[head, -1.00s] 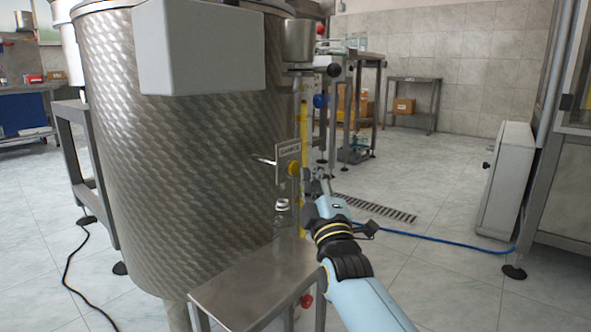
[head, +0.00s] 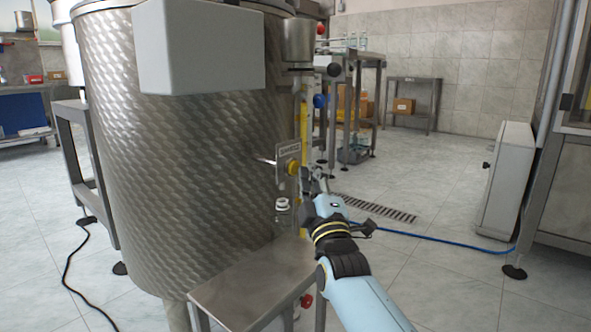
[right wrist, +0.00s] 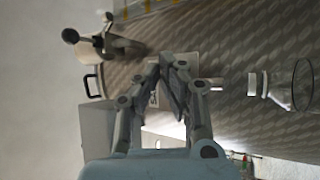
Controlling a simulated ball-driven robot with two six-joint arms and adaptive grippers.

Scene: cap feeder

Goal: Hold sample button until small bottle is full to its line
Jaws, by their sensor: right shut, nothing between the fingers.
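A yellow button (head: 293,168) sits on the sample plate (head: 283,153) on the side of a big patterned steel tank. My right gripper (head: 304,171) is shut and empty, its fingertips at the button; whether they press it I cannot tell. In the right wrist view the closed fingertips (right wrist: 168,62) cover part of the lettered plate (right wrist: 153,99) and hide the button. The small clear bottle (head: 283,206) with a white neck stands below the plate; it also shows in the right wrist view (right wrist: 282,91). Its liquid level and line are too small to tell. My left gripper is out of view.
The steel tank (head: 170,160) fills the left. A small steel table (head: 245,285) stands in front of it, below the bottle. A grey box (head: 200,48) juts from the tank. A blue hose (head: 440,240) lies on the floor to the right, where there is free room.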

